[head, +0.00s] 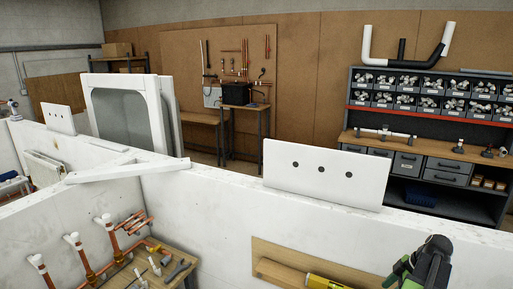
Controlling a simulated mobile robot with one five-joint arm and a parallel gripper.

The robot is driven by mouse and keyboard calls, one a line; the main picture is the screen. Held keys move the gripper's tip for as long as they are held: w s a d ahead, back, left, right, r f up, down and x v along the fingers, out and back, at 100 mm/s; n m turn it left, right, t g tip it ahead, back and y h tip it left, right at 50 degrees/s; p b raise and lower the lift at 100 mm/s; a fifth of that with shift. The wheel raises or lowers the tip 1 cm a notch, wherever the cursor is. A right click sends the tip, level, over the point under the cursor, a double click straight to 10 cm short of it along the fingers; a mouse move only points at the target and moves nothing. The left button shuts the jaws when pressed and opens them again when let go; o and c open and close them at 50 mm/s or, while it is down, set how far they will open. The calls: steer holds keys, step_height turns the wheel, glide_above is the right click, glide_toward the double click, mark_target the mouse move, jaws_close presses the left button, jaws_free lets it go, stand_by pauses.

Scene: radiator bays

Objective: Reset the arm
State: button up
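My gripper cannot be made out in the head view. A green and black object (430,265) stands at the lower right, cut off by the bottom edge. I cannot tell whether it is a tool or part of my arm. No fingertips show on it.
White partition walls (205,215) cross the view. A white panel with three dark holes (325,172) stands on the near wall. Copper pipes (110,245) are at the lower left. A wooden shelf (262,270) is below the panel. A bin rack (433,92) stands behind.

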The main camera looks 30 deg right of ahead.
steer(key=w+a+f+n+g+y+b, duration=0.1)
steer(key=w+a+f+n+b, duration=0.35)
steer(key=w+a, duration=0.75)
steer(key=w+a+f+n+g+b, duration=0.1)
steer(key=w+a+f+n+b, duration=0.1)
steer(key=w+a+f+b, duration=0.7)
steer(key=w+a+f+m+h+b, duration=0.1)
steer(key=a+m, duration=0.3)
steer(key=a, duration=0.6)
steer(key=w+a+f+m+g+h+b, duration=0.1)
steer(key=a+f+m, duration=0.3)
steer(key=a, duration=0.6)
steer(key=w+a+f+m+h+b, duration=0.1)
steer(key=w+a+f+m+b, duration=0.2)
steer(key=a+m, duration=0.3)
steer(key=a, duration=0.5)
steer(key=shift+f+g+h+b, duration=0.15)
steer(key=shift+g+h+b, duration=0.15)
steer(key=shift+h+b, duration=0.1)
